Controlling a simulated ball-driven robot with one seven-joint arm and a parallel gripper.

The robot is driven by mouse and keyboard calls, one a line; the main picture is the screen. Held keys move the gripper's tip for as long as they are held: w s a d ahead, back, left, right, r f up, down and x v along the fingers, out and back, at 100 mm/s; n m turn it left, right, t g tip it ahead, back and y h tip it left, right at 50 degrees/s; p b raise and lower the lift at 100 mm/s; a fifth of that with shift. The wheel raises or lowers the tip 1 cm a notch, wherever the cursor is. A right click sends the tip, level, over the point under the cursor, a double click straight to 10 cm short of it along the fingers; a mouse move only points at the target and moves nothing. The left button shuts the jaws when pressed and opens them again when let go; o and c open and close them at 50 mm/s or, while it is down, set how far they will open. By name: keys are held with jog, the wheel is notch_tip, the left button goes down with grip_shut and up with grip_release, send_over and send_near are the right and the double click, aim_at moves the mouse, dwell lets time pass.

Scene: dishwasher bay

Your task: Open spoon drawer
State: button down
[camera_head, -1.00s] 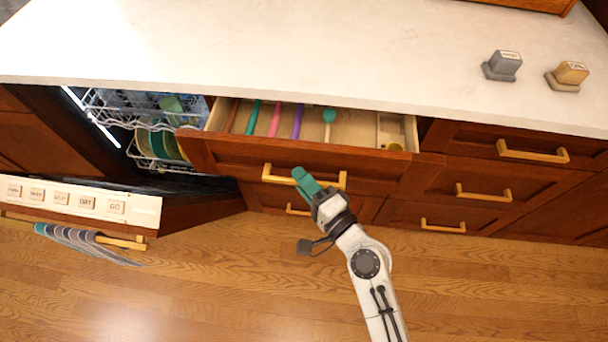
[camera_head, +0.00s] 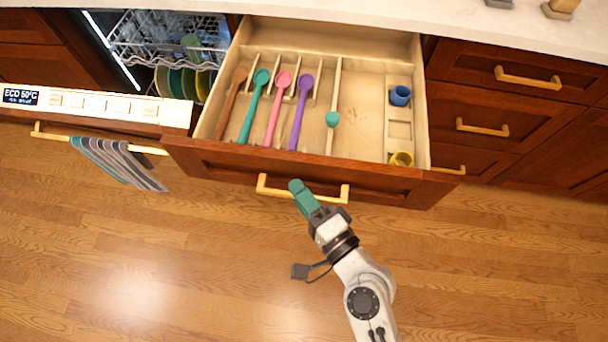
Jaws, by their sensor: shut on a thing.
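The spoon drawer (camera_head: 300,168) is pulled far out from the counter. Inside lie a brown spoon (camera_head: 231,100), a teal spoon (camera_head: 253,108), a pink spoon (camera_head: 276,110) and a purple spoon (camera_head: 300,115), side by side between dividers. My gripper (camera_head: 297,188), with green fingers, is shut on the drawer's yellow handle (camera_head: 272,189), near the middle of the bar. The fingers hide part of the bar.
Closed drawers (camera_head: 520,75) are at right. The wooden floor (camera_head: 180,260) in front is clear.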

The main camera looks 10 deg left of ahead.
jog(key=shift+s+f, duration=0.1)
jog(key=shift+s, duration=2.1)
jog(key=c, duration=1.1)
grip_release()
jog(key=b+v, duration=0.5)
jog(key=v, duration=0.5)
jog(key=shift+s+d, duration=0.3)
